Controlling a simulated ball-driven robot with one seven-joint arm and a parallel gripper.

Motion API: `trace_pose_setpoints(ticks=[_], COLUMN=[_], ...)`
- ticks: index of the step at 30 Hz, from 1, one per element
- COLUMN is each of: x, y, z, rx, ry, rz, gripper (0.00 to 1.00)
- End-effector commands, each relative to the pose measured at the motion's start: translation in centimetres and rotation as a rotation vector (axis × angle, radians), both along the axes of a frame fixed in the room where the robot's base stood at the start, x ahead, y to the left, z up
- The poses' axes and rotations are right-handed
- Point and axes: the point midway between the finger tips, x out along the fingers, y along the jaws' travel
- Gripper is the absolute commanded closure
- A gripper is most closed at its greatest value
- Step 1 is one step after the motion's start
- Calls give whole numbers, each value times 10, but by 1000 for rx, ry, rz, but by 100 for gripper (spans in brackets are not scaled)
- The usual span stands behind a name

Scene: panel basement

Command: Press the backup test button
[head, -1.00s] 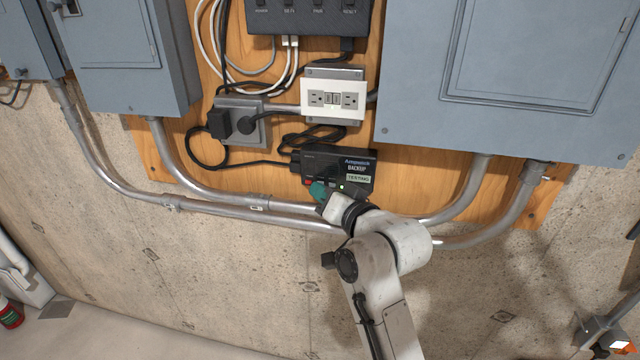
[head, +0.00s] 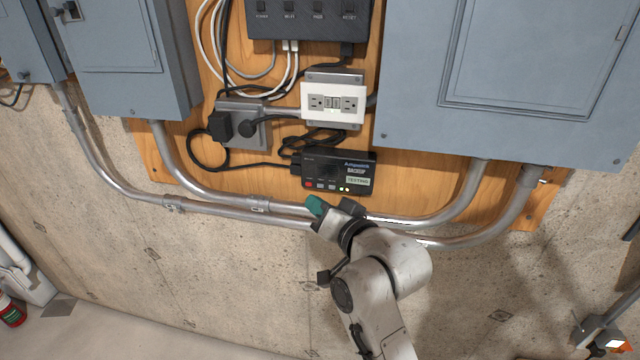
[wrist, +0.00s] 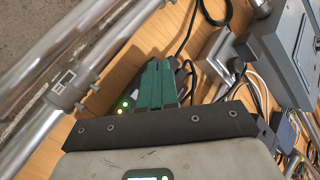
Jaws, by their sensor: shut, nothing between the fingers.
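The black backup box (head: 336,171) is mounted on the wooden board below the outlets. It has a label reading BACKUP, a small display that appears to read TESTING, lit green lights and a row of small buttons, one of them red (head: 309,184). My gripper (head: 315,205), with green fingers, is just below the box's lower edge, apart from the buttons in the head view. In the wrist view the shut green fingers (wrist: 157,84) cover most of the box, and its green lights (wrist: 125,104) show to their left. Nothing is between the fingers.
Metal conduits (head: 225,201) run across the wall right by my gripper. Above the box are a white outlet (head: 333,103), a grey outlet with plugs (head: 243,123) and loose cables. Large grey panels (head: 510,80) flank the board. Bare concrete lies below.

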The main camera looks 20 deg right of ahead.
Motion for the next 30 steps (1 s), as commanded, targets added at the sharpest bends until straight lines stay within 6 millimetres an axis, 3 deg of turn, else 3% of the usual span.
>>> trace_pose_setpoints(ticks=[11,30], x=[-24,-25], y=[17,17], z=[1,1], rx=[-1,0], ry=[0,-1], rz=[-1,-1], gripper=[100,100])
